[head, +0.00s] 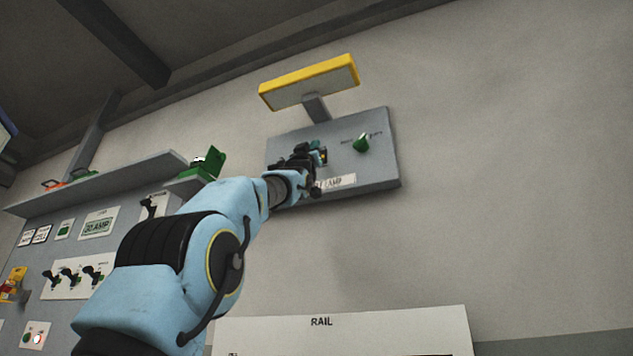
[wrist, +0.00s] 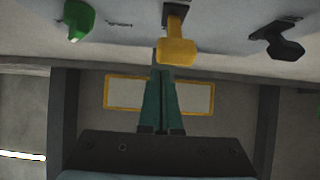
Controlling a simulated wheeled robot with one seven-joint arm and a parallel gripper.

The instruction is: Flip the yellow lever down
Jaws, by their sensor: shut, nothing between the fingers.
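The yellow lever (wrist: 176,48) sticks out from a grey panel in the wrist view, its handle hanging toward the picture's bottom. In the head view my arm mostly hides it; only a small yellowish spot shows beside my gripper (head: 316,156). My gripper, with dark green fingers (wrist: 161,76), is shut and empty. Its fingertips are right by the lever's handle end; I cannot tell if they touch it. The grey wall panel (head: 380,175) carries the lever.
A green knob (wrist: 78,20) and a black lever (wrist: 278,42) flank the yellow one. The green knob (head: 361,143) also shows in the head view. A yellow-edged hood (head: 310,82) juts out above the panel. A shelf (head: 110,180) and switch board are at left.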

